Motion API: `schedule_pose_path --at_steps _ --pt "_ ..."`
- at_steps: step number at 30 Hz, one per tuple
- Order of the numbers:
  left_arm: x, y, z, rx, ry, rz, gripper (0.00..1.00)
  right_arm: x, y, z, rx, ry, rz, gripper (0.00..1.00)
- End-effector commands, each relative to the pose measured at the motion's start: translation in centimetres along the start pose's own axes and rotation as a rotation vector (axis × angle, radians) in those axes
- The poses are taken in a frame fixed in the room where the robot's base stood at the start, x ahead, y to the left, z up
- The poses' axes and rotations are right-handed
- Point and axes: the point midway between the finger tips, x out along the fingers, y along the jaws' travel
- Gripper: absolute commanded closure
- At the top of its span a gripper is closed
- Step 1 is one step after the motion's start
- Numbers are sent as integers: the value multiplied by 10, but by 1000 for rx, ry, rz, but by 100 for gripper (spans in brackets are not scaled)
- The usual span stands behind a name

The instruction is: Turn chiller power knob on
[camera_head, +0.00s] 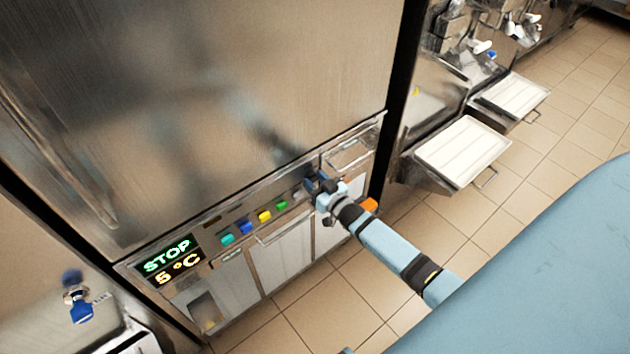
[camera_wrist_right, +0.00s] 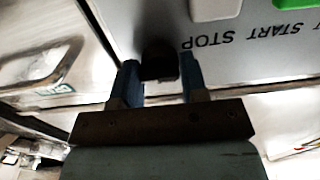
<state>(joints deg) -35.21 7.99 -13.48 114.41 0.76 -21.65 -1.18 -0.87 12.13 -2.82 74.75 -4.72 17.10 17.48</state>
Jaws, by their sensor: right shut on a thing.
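The chiller (camera_head: 255,95) is a large steel cabinet with a control strip along its lower front. Its display (camera_head: 170,260) reads "STOP" and "5 °C". My right gripper (camera_head: 318,183) is at the right end of that strip and hides what is there. In the right wrist view my right gripper (camera_wrist_right: 162,75) has its two blue fingers on either side of a dark knob (camera_wrist_right: 158,55) and is shut on it. Printed "STOP" and "START" labels are beside the knob, upside down in that view. My left gripper is not in view.
Teal, blue, yellow and green buttons (camera_head: 264,216) line the strip left of my gripper. White panels (camera_head: 280,255) sit below. To the right, other machines carry white trays (camera_head: 462,152) that stick out over the tiled floor (camera_head: 430,235).

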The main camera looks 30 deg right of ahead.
Motion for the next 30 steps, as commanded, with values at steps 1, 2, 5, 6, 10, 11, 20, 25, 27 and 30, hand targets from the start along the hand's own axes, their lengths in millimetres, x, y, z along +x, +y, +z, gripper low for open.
schedule_pose_path --at_steps 1,2,5,6,10,11,20,25,27,30 --pt "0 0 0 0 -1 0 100 0 0 1 1 -1 0 84" --pt "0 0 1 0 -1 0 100 0 0 1 1 -1 0 84" --pt "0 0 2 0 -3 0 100 0 0 1 1 -1 0 84" --pt "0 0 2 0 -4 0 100 0 0 1 1 -1 0 84" --pt "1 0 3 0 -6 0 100 0 0 0 1 -1 0 36" --pt "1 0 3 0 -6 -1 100 0 0 0 1 -1 0 36" --pt "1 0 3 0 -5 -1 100 -4 0 0 0 -1 0 36" --pt "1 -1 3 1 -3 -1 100 -28 0 2 -1 -3 0 36" --pt "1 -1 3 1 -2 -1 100 -43 0 2 -1 -4 0 36" --pt "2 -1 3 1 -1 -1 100 -67 0 2 0 -4 0 36"
